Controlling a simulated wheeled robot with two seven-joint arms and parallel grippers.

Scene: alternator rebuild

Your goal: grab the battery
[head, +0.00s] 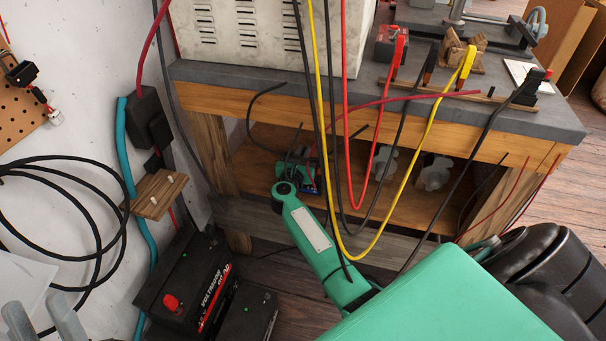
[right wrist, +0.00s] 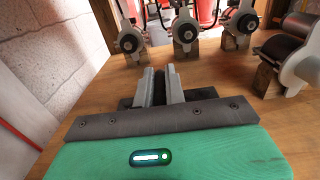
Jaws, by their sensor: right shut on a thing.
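A large black battery (head: 188,283) with a red terminal cap and red-and-white lettering stands on the floor at lower left in the head view. My left gripper (head: 42,322) is at the lower left edge, its two grey fingers apart and empty, left of the battery. My right arm reaches under the bench, and my right gripper (head: 306,174) is at the lower shelf, partly hidden by cables. In the right wrist view its fingers (right wrist: 161,88) are close together on a dark thing (right wrist: 128,103), mostly hidden, which I cannot identify.
The wooden lower shelf (right wrist: 215,85) holds several alternator-like parts (right wrist: 185,35) beyond my right gripper. A second black box (head: 248,312) sits beside the battery. A small red-and-black battery-like box (head: 388,45) is on the bench top (head: 420,95). Hanging cables (head: 328,150) cross before the shelf.

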